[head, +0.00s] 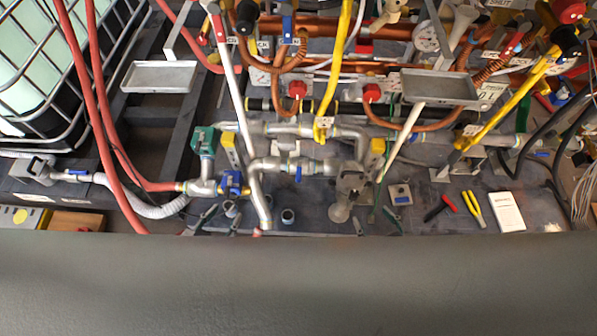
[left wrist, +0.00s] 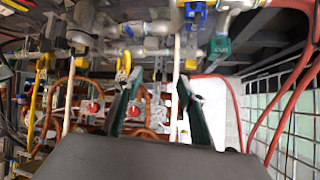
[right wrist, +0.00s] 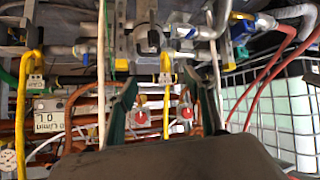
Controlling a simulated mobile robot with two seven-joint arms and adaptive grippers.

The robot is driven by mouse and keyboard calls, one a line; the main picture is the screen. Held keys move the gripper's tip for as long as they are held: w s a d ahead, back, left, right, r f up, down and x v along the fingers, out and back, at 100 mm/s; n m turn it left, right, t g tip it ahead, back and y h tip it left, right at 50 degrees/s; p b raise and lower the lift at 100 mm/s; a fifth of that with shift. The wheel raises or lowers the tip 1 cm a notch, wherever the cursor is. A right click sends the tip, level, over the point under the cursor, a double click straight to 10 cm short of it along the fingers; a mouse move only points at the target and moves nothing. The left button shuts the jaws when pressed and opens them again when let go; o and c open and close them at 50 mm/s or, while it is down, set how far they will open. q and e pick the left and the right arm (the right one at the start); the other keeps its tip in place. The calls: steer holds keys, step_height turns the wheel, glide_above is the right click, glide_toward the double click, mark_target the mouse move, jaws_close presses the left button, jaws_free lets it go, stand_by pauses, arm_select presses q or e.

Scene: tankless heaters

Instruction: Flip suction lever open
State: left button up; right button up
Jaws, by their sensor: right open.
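Several blue valve levers show, and I cannot tell which is the suction lever. One blue valve (head: 232,183) sits by the red hose joint in the head view; it also shows in the left wrist view (left wrist: 194,12) and right wrist view (right wrist: 242,27). Another blue lever (head: 298,172) is on the middle grey pipe. A third blue handle (head: 77,172) is at the far left. My left gripper (head: 226,214) is open and empty, just below the first valve in the head view. My right gripper (head: 373,217) is open and empty, right of the grey pump-like fitting (head: 349,190).
Grey pipes, red hoses (head: 107,130) and a yellow pipe (head: 335,70) crowd the area. A caged tank (head: 45,65) stands at the upper left. Pliers (head: 473,207) and a white booklet (head: 507,211) lie at the right. A grey tray (head: 158,77) is at the upper left.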

steer(key=shift+w+r, duration=0.15)
steer(key=shift+r, duration=0.1)
